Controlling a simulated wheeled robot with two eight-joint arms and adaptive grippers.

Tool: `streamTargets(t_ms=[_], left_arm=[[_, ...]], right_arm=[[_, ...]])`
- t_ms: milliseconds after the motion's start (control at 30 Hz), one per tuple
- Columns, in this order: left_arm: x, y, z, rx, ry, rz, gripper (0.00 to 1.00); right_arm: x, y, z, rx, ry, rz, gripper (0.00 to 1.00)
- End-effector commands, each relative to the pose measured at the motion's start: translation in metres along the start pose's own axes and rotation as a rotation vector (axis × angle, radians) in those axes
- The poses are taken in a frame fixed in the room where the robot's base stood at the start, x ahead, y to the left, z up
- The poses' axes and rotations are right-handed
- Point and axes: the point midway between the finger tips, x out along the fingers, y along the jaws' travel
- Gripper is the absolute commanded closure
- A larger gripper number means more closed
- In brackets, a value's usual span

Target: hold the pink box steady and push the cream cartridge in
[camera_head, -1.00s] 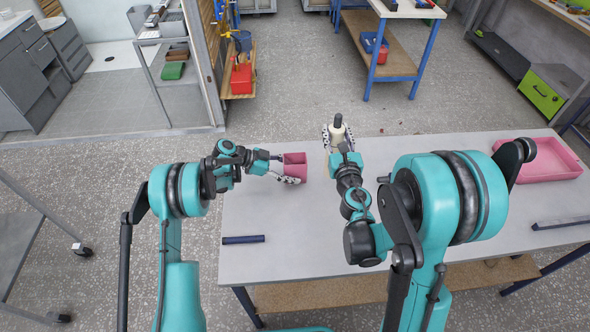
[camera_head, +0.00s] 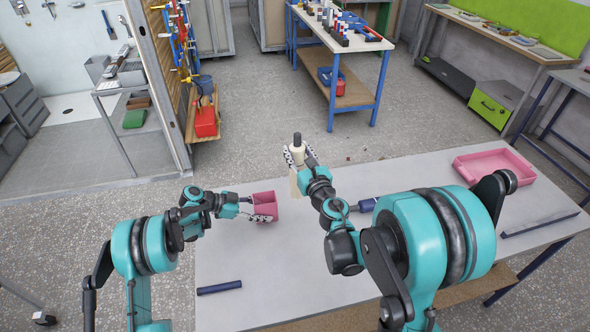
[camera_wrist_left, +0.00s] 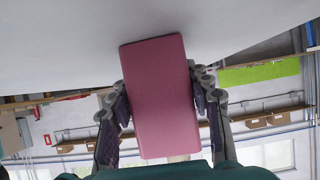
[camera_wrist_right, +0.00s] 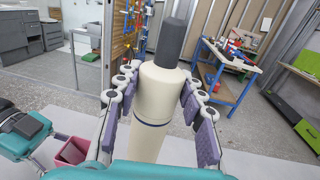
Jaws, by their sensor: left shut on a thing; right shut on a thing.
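The pink box (camera_head: 265,205) stands on the grey table, its open top showing in the head view. My left gripper (camera_head: 262,217) is shut on the pink box from the side; in the left wrist view the box (camera_wrist_left: 162,97) fills the space between the fingers. The cream cartridge (camera_wrist_right: 155,105), with a dark grey cap, is upright in my right gripper (camera_wrist_right: 155,110), which is shut on it. In the head view the cartridge (camera_head: 297,155) is to the right of and beyond the box, apart from it.
A pink tray (camera_head: 492,166) sits at the right of the table (camera_head: 300,280). A dark blue bar (camera_head: 219,287) lies at the front left and a dark strip (camera_head: 540,223) at the right. A dark blue cylinder (camera_head: 367,205) lies beside my right arm.

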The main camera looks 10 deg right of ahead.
Motion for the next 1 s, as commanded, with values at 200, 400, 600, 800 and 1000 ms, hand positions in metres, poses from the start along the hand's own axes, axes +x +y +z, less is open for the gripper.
streamTargets(t_ms=[200,400,600,800,1000], left_arm=[[0.000,0.000,0.000,0.000,-0.001,0.000,0.79],[0.000,0.000,0.000,0.000,-0.001,0.000,0.79],[0.000,0.000,0.000,0.000,-0.001,0.000,0.79],[0.000,0.000,0.000,0.000,0.000,0.000,0.79],[0.000,0.000,0.000,0.000,-0.001,0.000,0.79]], right_arm=[[0.013,0.051,0.029,0.001,-0.002,0.160,1.00],[0.017,0.093,0.050,0.002,-0.004,0.294,1.00],[0.017,0.108,0.053,0.002,-0.005,0.341,1.00],[0.017,0.107,0.037,0.002,-0.005,0.340,1.00],[0.017,0.107,0.022,0.002,-0.005,0.339,1.00]])
